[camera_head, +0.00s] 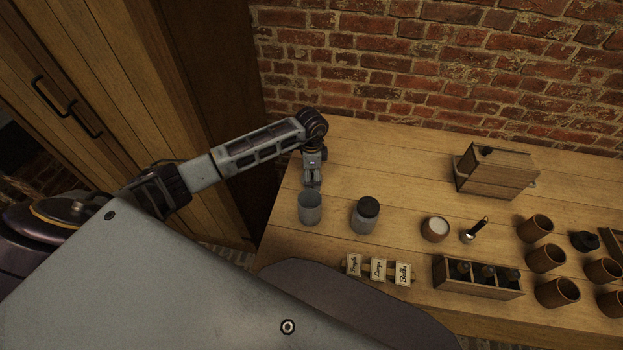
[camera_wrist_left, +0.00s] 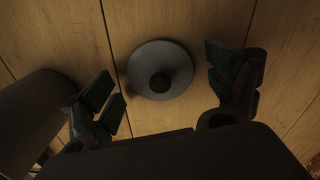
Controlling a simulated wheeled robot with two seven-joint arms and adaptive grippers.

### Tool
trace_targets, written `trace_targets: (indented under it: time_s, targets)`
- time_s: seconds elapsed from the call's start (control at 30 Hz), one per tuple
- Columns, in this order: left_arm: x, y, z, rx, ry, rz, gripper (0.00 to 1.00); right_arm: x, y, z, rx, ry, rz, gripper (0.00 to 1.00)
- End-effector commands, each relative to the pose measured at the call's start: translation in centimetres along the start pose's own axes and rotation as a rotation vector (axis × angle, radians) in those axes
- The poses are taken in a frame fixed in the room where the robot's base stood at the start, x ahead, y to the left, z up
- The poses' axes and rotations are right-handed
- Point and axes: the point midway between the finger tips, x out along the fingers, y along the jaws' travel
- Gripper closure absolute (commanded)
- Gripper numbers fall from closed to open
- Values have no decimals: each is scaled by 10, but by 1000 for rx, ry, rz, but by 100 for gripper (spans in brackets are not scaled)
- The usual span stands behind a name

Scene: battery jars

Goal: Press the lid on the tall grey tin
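The tall grey tin (camera_head: 310,208) stands upright near the table's left edge. It also shows at the left of the left wrist view (camera_wrist_left: 32,112). A round grey lid with a dark knob (camera_wrist_left: 147,60) lies on the boards in the left wrist view, beside the tin. My left gripper (camera_head: 313,184) points down just behind the tin. Its fingers are spread open on either side of the lid's knob in the wrist view, with nothing held. In the head view I cannot make out the lid near the gripper. My right gripper is not in view.
A grey jar with a dark lid (camera_head: 365,215) stands right of the tin. Label blocks (camera_head: 378,270), a bottle crate (camera_head: 478,278), a white-filled bowl (camera_head: 435,229), a torch (camera_head: 474,230), wooden cups (camera_head: 546,258) and a wooden box (camera_head: 495,170) stand further right. A brick wall closes the back.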

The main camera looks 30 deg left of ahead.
Motion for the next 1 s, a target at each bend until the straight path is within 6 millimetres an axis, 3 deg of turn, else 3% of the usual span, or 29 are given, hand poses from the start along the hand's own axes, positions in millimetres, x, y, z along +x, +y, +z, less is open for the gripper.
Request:
trace_targets:
  time_s: [0.03, 0.27, 0.67, 1.0]
  targets:
    - [0, 0, 0, 0, 0, 0, 19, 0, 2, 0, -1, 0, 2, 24]
    - [0, 0, 0, 0, 0, 0, 49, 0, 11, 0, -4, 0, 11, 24]
    - [-2, 0, 0, 0, 0, -1, 49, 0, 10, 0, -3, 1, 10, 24]
    - [-32, -1, 0, 0, 2, -3, 49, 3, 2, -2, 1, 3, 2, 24]
